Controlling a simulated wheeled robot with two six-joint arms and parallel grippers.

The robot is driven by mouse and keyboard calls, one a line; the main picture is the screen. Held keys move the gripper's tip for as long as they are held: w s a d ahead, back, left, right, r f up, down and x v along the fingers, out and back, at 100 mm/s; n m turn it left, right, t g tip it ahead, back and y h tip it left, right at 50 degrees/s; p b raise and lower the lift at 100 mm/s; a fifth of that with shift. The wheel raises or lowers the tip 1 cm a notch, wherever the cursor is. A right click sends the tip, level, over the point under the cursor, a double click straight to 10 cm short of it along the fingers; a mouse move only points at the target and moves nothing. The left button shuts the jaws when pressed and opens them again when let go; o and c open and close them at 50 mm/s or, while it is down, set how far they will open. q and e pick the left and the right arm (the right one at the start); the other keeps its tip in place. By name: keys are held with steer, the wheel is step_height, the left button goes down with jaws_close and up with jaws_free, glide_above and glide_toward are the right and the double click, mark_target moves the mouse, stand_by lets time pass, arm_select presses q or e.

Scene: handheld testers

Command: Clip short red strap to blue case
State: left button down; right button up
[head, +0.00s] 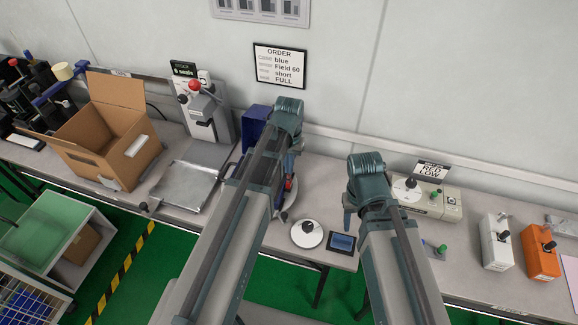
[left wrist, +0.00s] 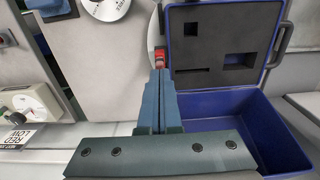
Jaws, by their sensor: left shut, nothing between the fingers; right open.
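The blue case (head: 254,127) stands on the bench, partly hidden behind my left arm. In the left wrist view the case (left wrist: 290,145) is open, with a cut-out grey panel (left wrist: 216,45) in one half and the other half empty. My left gripper (left wrist: 160,75) is shut and empty, beside the case. A small red piece (left wrist: 160,58) shows just beyond its fingertips; red also shows beside the left arm in the head view (head: 289,184). I cannot tell whether it is the short red strap. My right gripper (head: 348,217) is open above the bench, right of the left one.
An order sign (head: 280,66) reading blue, Field 60, short, FULL hangs on the wall. A cardboard box (head: 120,150), a metal tray (head: 185,187) and a seal press (head: 215,115) stand left.

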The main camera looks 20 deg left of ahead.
arm_select(q)
steer(key=shift+f, duration=0.3)
stand_by(0.4)
steer(key=shift+r, duration=0.15)
stand_by(1.1)
step_height(320, 180, up, 3)
steer(key=p, duration=0.3)
steer(key=shift+r, duration=0.2)
steer(key=shift+r, duration=0.1)
step_height(320, 180, up, 14)
steer(key=p, duration=1.4)
steer(key=s+d+f+m+b, duration=0.1)
steer(key=s+d+f+b, duration=0.4)
steer(key=s, duration=0.2)
steer(key=s+d+f+m+y+b, duration=0.1)
steer(key=s+d+f+m+b, duration=0.1)
steer(key=s+d+f+b, duration=0.3)
steer(key=shift+s+d+f, duration=0.2)
steer(key=shift+s+f, duration=0.05)
steer(key=shift+s, duration=0.9)
